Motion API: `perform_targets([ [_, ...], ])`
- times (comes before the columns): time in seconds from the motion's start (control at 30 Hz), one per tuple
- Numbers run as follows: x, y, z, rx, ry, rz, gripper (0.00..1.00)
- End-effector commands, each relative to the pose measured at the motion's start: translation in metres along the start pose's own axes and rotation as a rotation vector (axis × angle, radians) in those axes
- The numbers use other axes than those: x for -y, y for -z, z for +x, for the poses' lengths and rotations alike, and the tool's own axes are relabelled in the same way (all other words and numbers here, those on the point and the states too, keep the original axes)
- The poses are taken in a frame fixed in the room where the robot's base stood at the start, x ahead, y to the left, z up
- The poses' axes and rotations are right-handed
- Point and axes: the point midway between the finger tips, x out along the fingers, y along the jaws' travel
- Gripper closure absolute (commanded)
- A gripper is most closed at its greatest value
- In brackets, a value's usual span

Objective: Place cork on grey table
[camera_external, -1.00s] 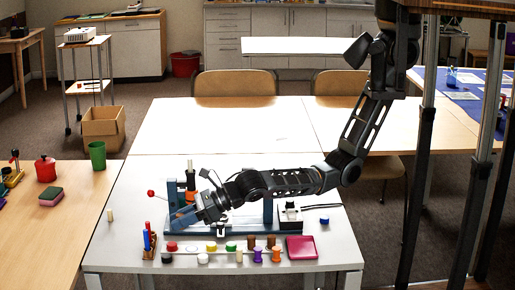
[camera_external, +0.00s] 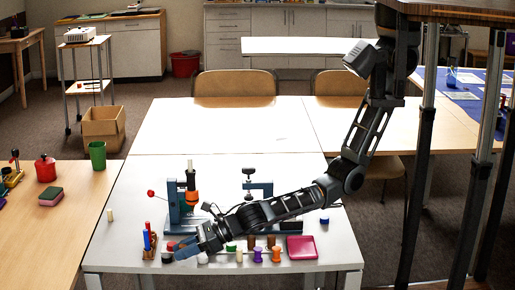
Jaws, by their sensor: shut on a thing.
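My gripper (camera_external: 186,249) is low over the front left of the grey table (camera_external: 115,255), tilted down to the left. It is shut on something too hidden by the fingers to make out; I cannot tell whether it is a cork. Two brown, cork-like cylinders, one left (camera_external: 252,241) and one right (camera_external: 271,241), stand near the front of the table, right of the gripper. A small beige cylinder (camera_external: 110,215) stands alone near the table's left edge, and another (camera_external: 239,255) stands in the front row.
Coloured pieces stand in the front row, among them a purple one (camera_external: 257,255) and an orange one (camera_external: 276,254). The table's left strip is mostly clear.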

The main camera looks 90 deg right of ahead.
Motion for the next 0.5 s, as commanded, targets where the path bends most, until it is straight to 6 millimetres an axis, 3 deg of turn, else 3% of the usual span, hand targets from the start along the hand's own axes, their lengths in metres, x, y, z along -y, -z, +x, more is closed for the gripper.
perform_targets([
  [0.07,-0.0002,0.009,0.0037,-0.002,0.0,-0.001,1.0],
  [0.43,0.0002,0.0115,0.005,0.0,0.0,0.0,1.0],
  [0.47,0.0001,0.0107,0.0047,0.0,0.0,0.001,0.73],
  [0.5,0.0001,0.0104,0.0045,0.0,0.0,0.001,0.69],
])
